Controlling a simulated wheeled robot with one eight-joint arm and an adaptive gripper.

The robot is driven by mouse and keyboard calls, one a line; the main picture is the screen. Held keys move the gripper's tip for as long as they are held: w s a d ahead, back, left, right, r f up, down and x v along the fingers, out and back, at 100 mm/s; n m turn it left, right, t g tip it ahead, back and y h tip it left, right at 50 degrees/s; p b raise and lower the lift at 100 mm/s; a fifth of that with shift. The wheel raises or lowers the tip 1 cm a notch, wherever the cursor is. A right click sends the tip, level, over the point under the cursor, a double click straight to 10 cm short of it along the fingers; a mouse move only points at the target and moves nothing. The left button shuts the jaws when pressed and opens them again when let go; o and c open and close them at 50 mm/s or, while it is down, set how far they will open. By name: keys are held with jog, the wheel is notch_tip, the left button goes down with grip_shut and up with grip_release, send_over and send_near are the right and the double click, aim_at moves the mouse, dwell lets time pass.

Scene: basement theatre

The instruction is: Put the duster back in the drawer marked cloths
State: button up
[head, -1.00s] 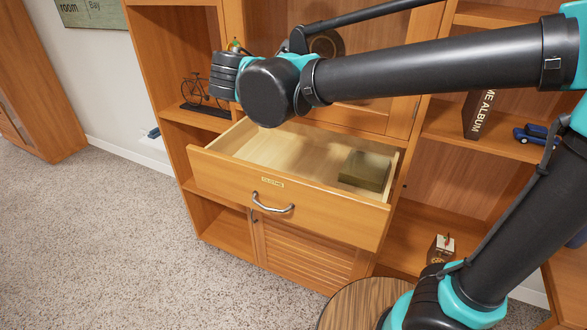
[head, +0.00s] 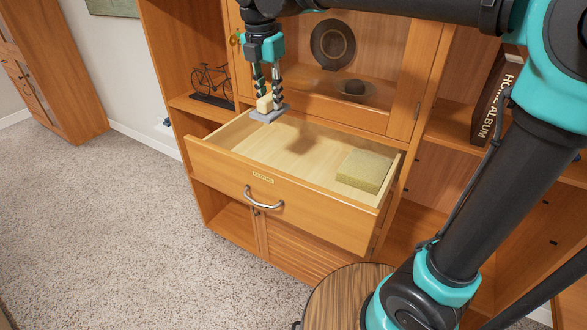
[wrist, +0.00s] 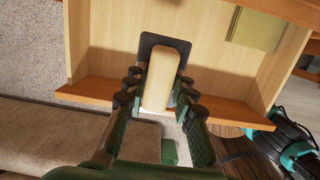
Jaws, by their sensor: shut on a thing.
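The duster (head: 266,105) has a pale block handle on a flat grey pad. My gripper (head: 268,94) points down and is shut on the handle, with the pad underneath. In the wrist view the handle (wrist: 160,78) sits between the fingers, with the grey pad (wrist: 148,44) showing beyond it. The open drawer (head: 300,207) has a small label plate, too small to read surely, and a metal handle. The duster hangs over the left back part of the drawer in the head view, apart from its floor. A shadow falls on the drawer floor.
A yellow-green block (head: 364,171) lies in the drawer's right end; the left and middle floor are clear. Above the drawer, the cabinet holds a dark plate (head: 333,44) and a dish (head: 354,88). A bicycle model (head: 211,84) stands on the left shelf. A round wooden top (head: 338,308) is in front.

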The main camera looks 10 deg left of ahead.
jog(key=shift+s+a+f, duration=0.1)
jog(key=shift+s, duration=0.05)
notch_tip(320, 180, down, 20)
jog(key=shift+a+r, duration=0.1)
jog(key=shift+r, duration=0.15)
dwell(0.3)
jog(key=o, duration=1)
jog(key=r, duration=0.4)
jog(key=s+r, duration=0.1)
jog(key=r, duration=0.7)
jog(key=shift+s+a, duration=0.25)
